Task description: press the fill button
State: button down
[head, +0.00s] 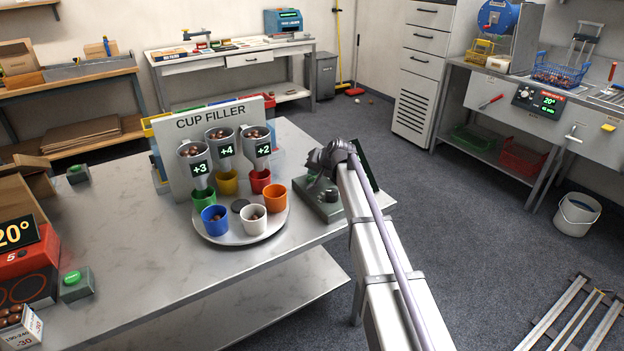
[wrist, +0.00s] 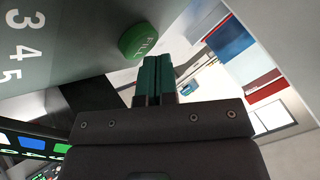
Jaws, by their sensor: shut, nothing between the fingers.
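The green button marked FILL (wrist: 138,40) shows in the wrist view on a grey-green panel face (wrist: 60,40). My gripper (wrist: 155,62) is shut and empty, its teal fingertips together just beside and below the button in that picture. I cannot tell whether they touch it. In the head view the control box (head: 321,207) sits at the table's right end, with a dark knob (head: 331,196). My wrist hangs over this box and hides the fill button there.
The cup filler board (head: 180,165) has three hoppers marked +3, +4 and +2. Several coloured cups stand on or around a round tray (head: 232,239) left of the control box. A dark display (head: 366,165) stands behind my arm.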

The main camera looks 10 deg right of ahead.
aim_at(314, 178)
jog(key=shift+f+b, duration=0.35)
jog(key=shift+b, duration=0.05)
dwell(0.5)
jog(key=shift+r+p, duration=0.8)
jog(key=shift+p, duration=0.05)
notch_tip(314, 178, up, 5)
jog(key=p, duration=0.5)
jog(key=shift+r, duration=0.1)
